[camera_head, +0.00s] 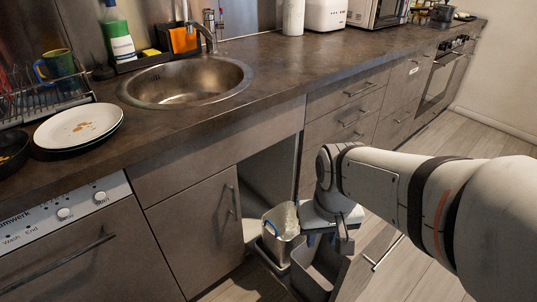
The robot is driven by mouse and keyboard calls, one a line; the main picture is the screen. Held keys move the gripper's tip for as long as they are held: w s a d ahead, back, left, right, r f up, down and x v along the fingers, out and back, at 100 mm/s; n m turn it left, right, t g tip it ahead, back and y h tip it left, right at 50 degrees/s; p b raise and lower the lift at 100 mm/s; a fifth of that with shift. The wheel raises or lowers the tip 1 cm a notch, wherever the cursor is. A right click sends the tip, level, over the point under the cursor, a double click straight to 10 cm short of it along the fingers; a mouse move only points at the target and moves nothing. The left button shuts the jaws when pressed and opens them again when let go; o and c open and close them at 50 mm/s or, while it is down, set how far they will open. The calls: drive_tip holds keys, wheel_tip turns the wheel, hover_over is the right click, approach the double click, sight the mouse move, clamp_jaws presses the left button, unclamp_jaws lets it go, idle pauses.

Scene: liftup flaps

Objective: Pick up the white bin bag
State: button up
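A pale, partly see-through bag (288,214), which looks like the white bin bag, sits in a light bin (272,247) in the open cabinet under the sink. A blue strip shows on the rim of that bin. My gripper (327,238) points down just right of the bag, above a second, grey bin (312,275). My wrist hides most of the fingers, so I cannot see how far apart they are. I see nothing clearly held, and I cannot tell if the gripper touches the bag.
The pulled-out cabinet front (368,258) stands right of the bins. The counter edge (235,147) runs above the opening, below the sink (187,82). Stacked plates (78,126) stand on the counter at left. The floor (430,265) at right is clear.

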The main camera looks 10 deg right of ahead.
drive_tip(key=w+a+f+n, duration=0.15)
drive_tip(key=w+f, duration=0.25)
drive_tip(key=w, duration=0.7)
drive_tip(key=n+h+b, duration=0.2)
drive_tip(key=n+b, duration=0.2)
drive_tip(key=n, duration=0.1)
hover_over(272, 225)
drive_tip(key=a, duration=0.1)
drive_tip(key=s+a+f+x, duration=0.1)
drive_tip(key=a+x, duration=0.1)
drive_tip(key=x, duration=1)
drive_tip(key=s+a+x, duration=0.1)
drive_tip(key=a+x, duration=0.1)
drive_tip(key=x, duration=1)
drive_tip(key=b+x, duration=0.1)
drive_tip(key=x, duration=0.1)
drive_tip(key=s+b+x, duration=0.1)
drive_tip(key=x, duration=0.2)
clamp_jaws()
